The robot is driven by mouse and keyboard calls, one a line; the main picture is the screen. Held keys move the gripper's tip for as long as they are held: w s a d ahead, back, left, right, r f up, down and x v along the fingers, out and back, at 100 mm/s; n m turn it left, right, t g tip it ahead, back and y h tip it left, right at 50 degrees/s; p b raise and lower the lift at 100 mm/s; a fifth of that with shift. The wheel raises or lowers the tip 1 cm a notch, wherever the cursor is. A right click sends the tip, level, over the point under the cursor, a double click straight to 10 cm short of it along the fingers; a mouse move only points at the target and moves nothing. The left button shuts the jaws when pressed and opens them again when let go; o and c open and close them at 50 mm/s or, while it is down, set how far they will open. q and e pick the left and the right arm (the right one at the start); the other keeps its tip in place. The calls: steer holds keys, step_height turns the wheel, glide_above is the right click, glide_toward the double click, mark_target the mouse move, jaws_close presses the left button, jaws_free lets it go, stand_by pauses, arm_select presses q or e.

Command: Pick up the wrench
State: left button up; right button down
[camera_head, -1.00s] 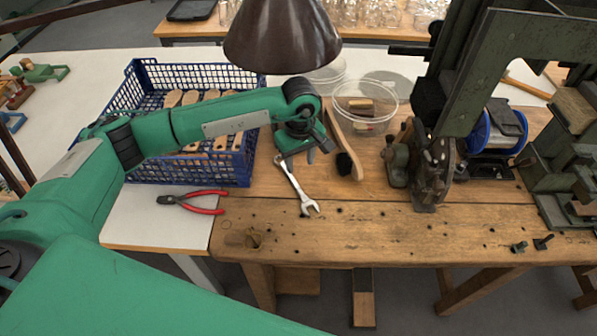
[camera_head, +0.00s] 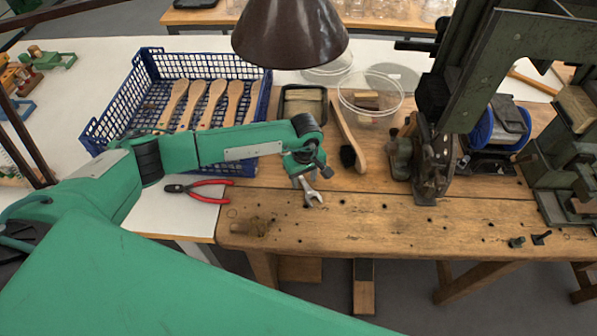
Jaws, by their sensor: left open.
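The wrench (camera_head: 312,197) lies on the wooden workbench (camera_head: 380,215), its open-jaw end toward the front edge. The rest of it is hidden under my left gripper (camera_head: 307,184). The left gripper points down over the wrench, its fingers apart near the bench top. I cannot tell whether the fingers touch the wrench. My right gripper is not in view.
Red-handled pliers (camera_head: 208,190) lie left of the gripper. A blue crate (camera_head: 115,90) holds several wooden brush handles. A brush (camera_head: 349,140) and clear round containers (camera_head: 371,100) lie behind. A brown lamp shade (camera_head: 290,35) hangs above; a green machine (camera_head: 435,160) stands right.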

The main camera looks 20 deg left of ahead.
arm_select(q)
jaws_close()
stand_by(0.3)
